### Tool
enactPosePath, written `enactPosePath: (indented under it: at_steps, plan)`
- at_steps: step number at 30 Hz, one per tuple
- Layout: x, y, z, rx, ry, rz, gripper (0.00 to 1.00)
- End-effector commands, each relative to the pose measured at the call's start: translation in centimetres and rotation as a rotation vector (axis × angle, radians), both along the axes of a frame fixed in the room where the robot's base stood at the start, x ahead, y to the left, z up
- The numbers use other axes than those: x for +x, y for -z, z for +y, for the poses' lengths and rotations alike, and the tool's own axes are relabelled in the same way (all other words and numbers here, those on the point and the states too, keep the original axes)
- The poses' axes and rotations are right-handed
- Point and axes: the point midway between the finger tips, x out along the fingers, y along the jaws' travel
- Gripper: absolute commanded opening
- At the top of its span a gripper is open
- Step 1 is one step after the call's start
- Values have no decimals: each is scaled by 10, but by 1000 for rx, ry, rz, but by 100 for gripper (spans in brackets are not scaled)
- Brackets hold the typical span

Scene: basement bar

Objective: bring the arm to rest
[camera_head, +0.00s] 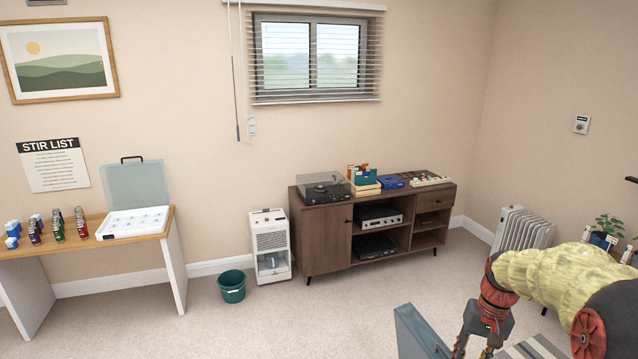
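My arm (545,276) comes in from the right edge in the head view, with a pale yellow cover between red and dark joints. It bends down at the red wrist joint. My gripper (474,348) hangs below this joint, pointing down at the bottom edge of the picture. Its fingertips are cut off or too small to make out, so I cannot tell whether it is open or shut. I see no object in it.
A blue-grey panel (418,334) stands just left of my gripper. A radiator (522,230) and potted plant (608,225) are beyond the arm. A brown cabinet (328,240), white dehumidifier (270,240) and green bin (231,285) line the wall. Carpet (330,320) is clear in front.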

Motion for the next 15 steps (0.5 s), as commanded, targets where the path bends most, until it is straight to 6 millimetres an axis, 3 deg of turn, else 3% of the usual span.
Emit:
enactPosePath:
  at_steps: [6,15]
  plan:
    - [-55,-26,41,-63,-26,-77,29]
    - [-131,-44,88,-126,-90,-192,29]
